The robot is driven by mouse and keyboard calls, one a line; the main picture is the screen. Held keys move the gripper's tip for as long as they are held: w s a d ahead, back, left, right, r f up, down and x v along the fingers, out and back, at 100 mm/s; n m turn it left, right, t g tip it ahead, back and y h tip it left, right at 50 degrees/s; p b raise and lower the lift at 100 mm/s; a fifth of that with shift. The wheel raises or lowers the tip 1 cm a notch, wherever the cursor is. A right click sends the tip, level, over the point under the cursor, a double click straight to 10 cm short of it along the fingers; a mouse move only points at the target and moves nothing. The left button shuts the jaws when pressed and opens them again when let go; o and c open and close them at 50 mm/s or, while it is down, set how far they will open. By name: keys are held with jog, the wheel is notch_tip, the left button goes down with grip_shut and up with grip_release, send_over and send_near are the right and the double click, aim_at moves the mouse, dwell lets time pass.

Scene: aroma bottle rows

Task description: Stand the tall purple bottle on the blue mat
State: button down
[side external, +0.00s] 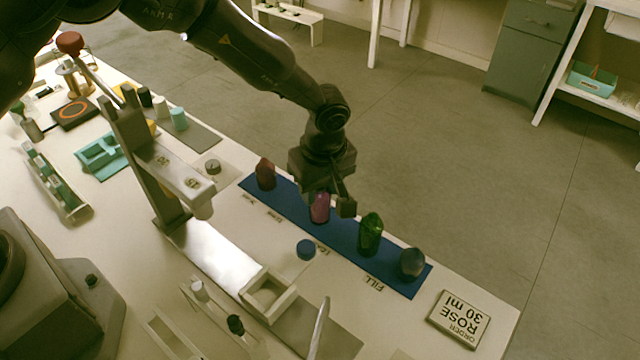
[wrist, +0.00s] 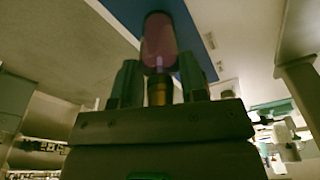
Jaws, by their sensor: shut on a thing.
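The purple bottle (side external: 319,209) is upright at the blue mat (side external: 285,208), between the dark red bottle and the green bottle. My gripper (side external: 328,197) is right above it, shut on its top end. In the wrist view the pinkish-purple body (wrist: 159,40) extends past the fingertips, and its gold neck (wrist: 158,90) sits between my gripper's fingers (wrist: 159,75). The blue mat (wrist: 190,70) shows behind it. I cannot tell whether the base touches the mat or hangs just above it. My gripper hides the bottle's top in the side view.
On the mat stand a dark red bottle (side external: 265,173), a green bottle (side external: 370,235) and a grey-blue bottle (side external: 412,263). A round blue cap (side external: 306,249) lies in front of the mat. An order sign (side external: 459,318) lies at the right. A stand (side external: 160,170) rises at the left.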

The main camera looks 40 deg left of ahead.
jog(key=shift+f, duration=0.15)
jog(key=c, duration=0.7)
grip_release()
jog(key=shift+o, duration=0.2)
